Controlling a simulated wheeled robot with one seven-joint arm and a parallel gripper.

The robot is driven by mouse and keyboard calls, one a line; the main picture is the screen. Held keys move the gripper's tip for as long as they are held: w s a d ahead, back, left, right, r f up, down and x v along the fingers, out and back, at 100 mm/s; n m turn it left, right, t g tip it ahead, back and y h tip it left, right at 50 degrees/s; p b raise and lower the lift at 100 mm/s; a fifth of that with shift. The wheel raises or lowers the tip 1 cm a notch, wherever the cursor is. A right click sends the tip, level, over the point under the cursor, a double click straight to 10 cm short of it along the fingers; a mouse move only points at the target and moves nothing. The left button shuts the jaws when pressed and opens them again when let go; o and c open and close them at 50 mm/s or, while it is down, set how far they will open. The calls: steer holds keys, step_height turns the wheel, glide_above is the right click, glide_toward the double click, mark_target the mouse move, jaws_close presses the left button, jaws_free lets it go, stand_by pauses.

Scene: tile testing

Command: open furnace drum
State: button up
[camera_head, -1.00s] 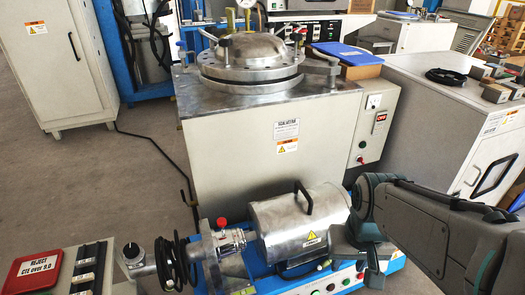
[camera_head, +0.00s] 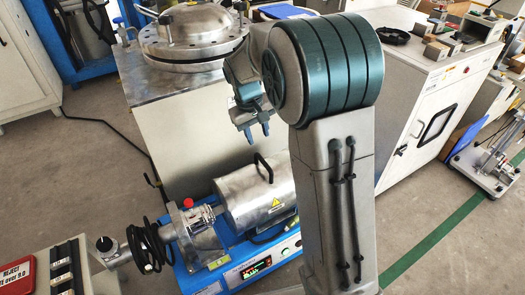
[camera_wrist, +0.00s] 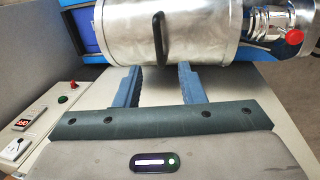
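The furnace drum (camera_head: 240,197) is a silver horizontal cylinder on a blue base, with a black arched handle (camera_head: 264,168) on top. In the wrist view the drum (camera_wrist: 200,40) lies across the top, with its handle (camera_wrist: 159,38) showing as a dark bar. My gripper (camera_head: 255,132) is above and behind the drum in the head view, fingers pointing down. In the wrist view its two blue fingers (camera_wrist: 158,90) are spread apart with nothing between them, short of the handle. My arm hides the drum's right end in the head view.
A grey cabinet (camera_head: 180,130) with a round lidded vessel (camera_head: 190,35) stands behind the drum. A white cabinet (camera_head: 425,110) is at the right. A black coiled cable (camera_head: 150,245) is left of the drum. A red reject tray (camera_head: 18,277) is at lower left.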

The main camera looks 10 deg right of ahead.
mark_target(264, 162)
steer(key=f+b, duration=0.2)
steer(key=f, duration=0.2)
steer(key=w+d+f+b, duration=0.1)
steer(key=f, duration=0.4)
steer(key=w+d+f+b, duration=0.1)
steer(key=f+b, duration=0.1)
steer(key=f, duration=0.2)
steer(key=shift+w+d+f+b, duration=0.15)
steer(key=shift+w+f+b, duration=0.15)
steer(key=shift+f, duration=0.1)
jaws_close()
